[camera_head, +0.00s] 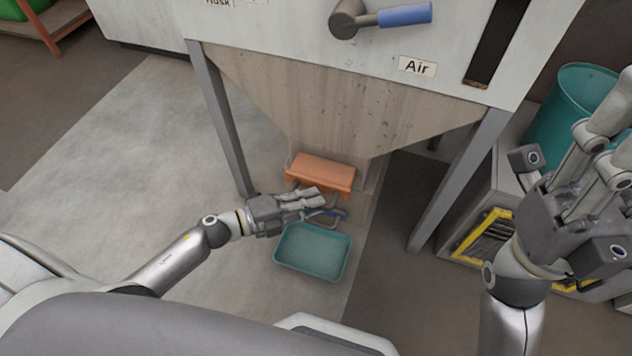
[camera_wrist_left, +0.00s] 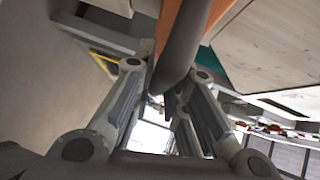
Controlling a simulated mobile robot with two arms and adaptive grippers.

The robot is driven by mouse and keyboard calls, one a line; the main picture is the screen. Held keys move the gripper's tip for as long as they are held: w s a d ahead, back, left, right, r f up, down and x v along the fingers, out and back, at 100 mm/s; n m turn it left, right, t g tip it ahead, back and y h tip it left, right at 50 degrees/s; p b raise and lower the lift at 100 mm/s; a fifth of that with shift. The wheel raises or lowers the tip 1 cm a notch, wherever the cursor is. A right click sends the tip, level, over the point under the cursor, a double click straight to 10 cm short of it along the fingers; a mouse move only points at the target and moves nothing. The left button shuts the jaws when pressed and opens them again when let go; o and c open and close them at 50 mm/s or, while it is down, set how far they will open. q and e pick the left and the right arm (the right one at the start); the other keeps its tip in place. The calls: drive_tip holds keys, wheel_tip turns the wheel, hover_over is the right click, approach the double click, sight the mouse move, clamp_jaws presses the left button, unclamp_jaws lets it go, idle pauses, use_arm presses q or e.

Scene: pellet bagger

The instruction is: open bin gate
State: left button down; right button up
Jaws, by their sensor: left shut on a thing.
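The bin gate (camera_head: 320,172) is an orange block at the bottom of the hopper's funnel (camera_head: 330,115). My left gripper (camera_head: 315,205) is at this handle, in front of the gate and above the teal tray. In the left wrist view the dark bar of the handle (camera_wrist_left: 185,45) runs down between the fingers (camera_wrist_left: 162,95), which are shut on it, with orange behind it. My right gripper (camera_head: 578,185) is raised at the right, open and empty, apart from the hopper.
A teal tray (camera_head: 312,278) lies on the floor below my left gripper. Grey hopper legs (camera_head: 222,125) and (camera_head: 455,185) stand on both sides. A blue-handled lever (camera_head: 400,16) sits above the "Air" label. A teal barrel (camera_head: 560,110) stands at the right.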

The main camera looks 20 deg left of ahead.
use_arm(q)
drive_tip(key=shift+s, duration=0.65)
drive_tip(key=c, duration=1.5)
unclamp_jaws()
drive_tip(key=shift+o, duration=0.2)
drive_tip(key=v, duration=1.2)
